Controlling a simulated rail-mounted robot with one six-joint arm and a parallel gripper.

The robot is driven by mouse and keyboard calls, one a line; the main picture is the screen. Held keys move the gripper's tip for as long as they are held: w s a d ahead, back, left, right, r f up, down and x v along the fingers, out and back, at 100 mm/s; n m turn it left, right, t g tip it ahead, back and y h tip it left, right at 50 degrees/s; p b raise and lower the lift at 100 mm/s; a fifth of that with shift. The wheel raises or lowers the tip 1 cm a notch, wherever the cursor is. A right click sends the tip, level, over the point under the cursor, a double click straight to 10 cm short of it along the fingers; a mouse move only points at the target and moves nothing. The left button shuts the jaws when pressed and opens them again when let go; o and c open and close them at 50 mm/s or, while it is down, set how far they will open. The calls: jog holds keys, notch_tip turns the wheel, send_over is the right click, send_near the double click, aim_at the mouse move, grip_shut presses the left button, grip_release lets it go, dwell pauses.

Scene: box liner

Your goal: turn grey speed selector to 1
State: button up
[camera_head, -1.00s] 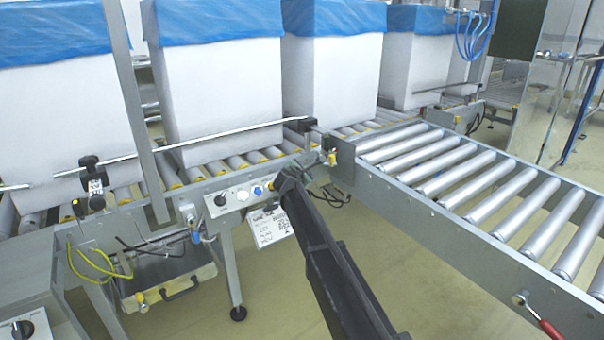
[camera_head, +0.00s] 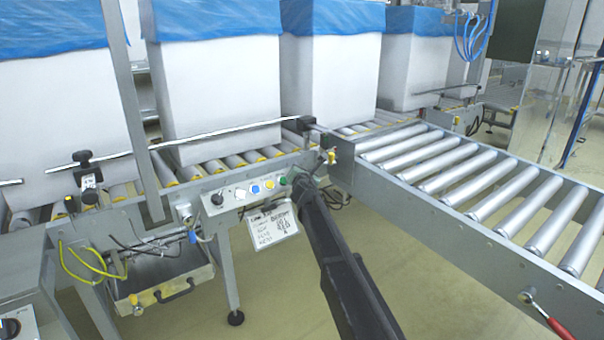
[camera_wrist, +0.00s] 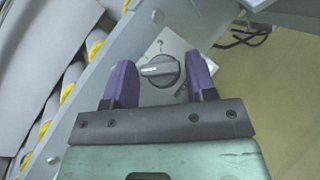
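In the wrist view a round dark grey selector (camera_wrist: 160,70) with a pale pointer bar sits on a light plate. The bar lies nearly level in the picture. My gripper (camera_wrist: 160,60) is open, with one purple finger on each side of the selector. I see a gap between the selector and each finger. The scale marks are too small to read. In the head view my gripper (camera_head: 303,182) is at the right end of the conveyor's control panel (camera_head: 228,203), and my arm hides the selector there.
The panel carries a black knob (camera_head: 217,198), a blue button (camera_head: 255,189) and a green button (camera_head: 283,181). A white handwritten tag (camera_head: 271,222) hangs below. A roller conveyor (camera_head: 460,180) stands on the right. White boxes (camera_head: 225,95) with blue liners stand behind.

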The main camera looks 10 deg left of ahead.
jog(key=shift+s, duration=0.1)
jog(key=s+d+r, duration=0.1)
jog(key=s, duration=0.9)
jog(key=shift+s+d+p, duration=0.25)
jog(key=shift+p, duration=0.2)
